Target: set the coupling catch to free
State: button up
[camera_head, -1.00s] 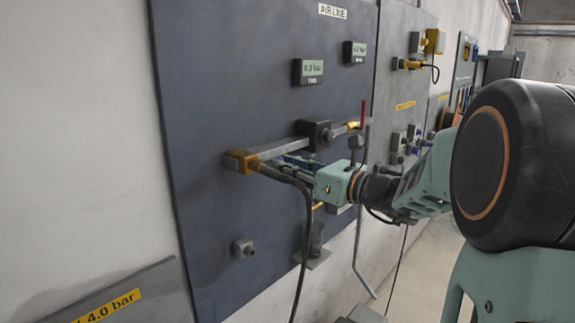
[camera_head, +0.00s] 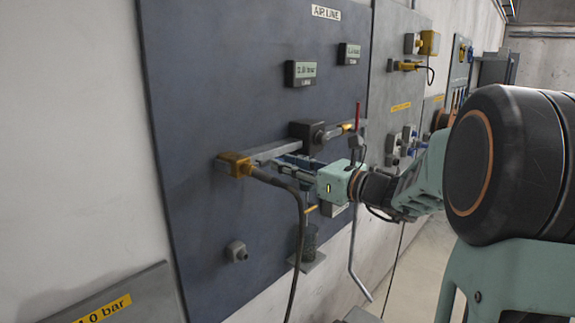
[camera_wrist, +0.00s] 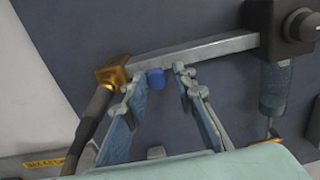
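A small blue knob (camera_wrist: 156,80), which could be the catch, sits on the lower side of a grey metal bar (camera_wrist: 205,50), near a brass coupling block (camera_wrist: 118,69). My gripper (camera_wrist: 158,71) is open, with one finger on each side of the knob; gaps seem to show beside it. In the head view my gripper (camera_head: 283,168) is at the panel, below the bar and right of the brass block (camera_head: 234,164). A dark hose (camera_head: 298,220) runs from the block. The knob is hidden there, and its setting cannot be told.
The bar meets a black block (camera_head: 306,136), with a red-handled lever (camera_head: 358,117) to its right. A clear-bowled unit (camera_head: 309,240) hangs below my gripper. A grey stub (camera_head: 237,251) juts out at the lower left. The upper left panel is bare.

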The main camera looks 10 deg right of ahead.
jog(key=v, duration=1.2)
jog(key=shift+a, duration=0.1)
